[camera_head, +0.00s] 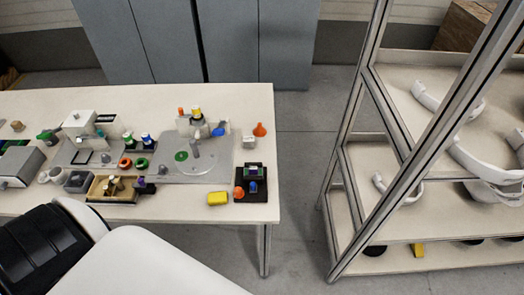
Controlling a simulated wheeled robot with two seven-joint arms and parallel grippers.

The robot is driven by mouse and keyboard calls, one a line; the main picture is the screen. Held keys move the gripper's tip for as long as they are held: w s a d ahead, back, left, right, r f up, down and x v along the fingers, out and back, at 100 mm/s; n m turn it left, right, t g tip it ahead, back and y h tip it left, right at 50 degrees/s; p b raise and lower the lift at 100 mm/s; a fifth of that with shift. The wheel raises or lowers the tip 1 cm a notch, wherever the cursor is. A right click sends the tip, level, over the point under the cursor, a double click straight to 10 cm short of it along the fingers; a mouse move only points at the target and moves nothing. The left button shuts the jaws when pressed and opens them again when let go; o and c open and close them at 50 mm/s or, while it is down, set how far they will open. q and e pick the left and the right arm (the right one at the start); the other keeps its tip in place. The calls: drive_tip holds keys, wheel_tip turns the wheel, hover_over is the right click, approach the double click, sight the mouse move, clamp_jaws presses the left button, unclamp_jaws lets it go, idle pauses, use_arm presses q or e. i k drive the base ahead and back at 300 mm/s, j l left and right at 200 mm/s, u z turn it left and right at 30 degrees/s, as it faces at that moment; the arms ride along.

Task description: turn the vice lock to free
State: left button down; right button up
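No vice lock can be made out for certain on the white table (255,205). A small tan fixture with a dark base (113,189) sits near the table's front edge, with a purple knob (141,182) at its right end. It may be the vice, but it is too small to tell. Behind it stands a grey machine plate (206,165) with a green disc and an upright with orange, yellow and blue parts. Neither of my grippers is in view; white and black parts of my own body fill the lower left.
An orange funnel (259,130) stands behind. A metal-framed shelf (415,258) with white shells is on the right, across a floor gap. Grey cabinets (160,45) stand behind.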

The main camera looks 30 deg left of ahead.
sight(238, 192)
drive_tip(key=u, duration=1.05)
drive_tip(key=k+j, duration=0.05)
